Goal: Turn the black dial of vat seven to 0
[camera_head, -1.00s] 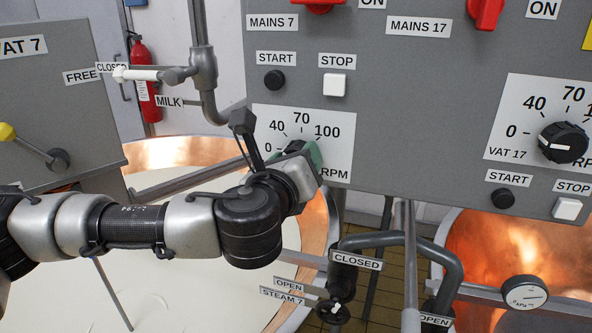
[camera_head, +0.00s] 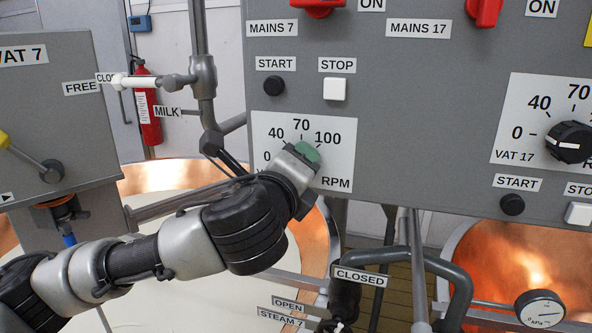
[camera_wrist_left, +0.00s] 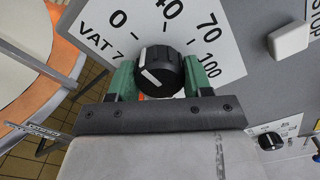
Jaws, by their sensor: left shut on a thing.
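The black dial of vat seven (camera_wrist_left: 162,70) shows in the left wrist view on its white scale plate (camera_wrist_left: 222,35) marked 0, 40, 70, 100 and VAT 7. White marking shows on the left side of the dial; I cannot tell exactly which number it points to. My left gripper (camera_wrist_left: 165,78) has its green jaws shut on the dial, one on each side. My right gripper is not in view.
The black START button (camera_head: 274,86) and white STOP button (camera_head: 334,89) sit above the plate. Vat 17's dial (camera_head: 570,142) is at the right and points to 0. A milk pipe (camera_head: 203,80) stands left of the panel. Copper vats are below.

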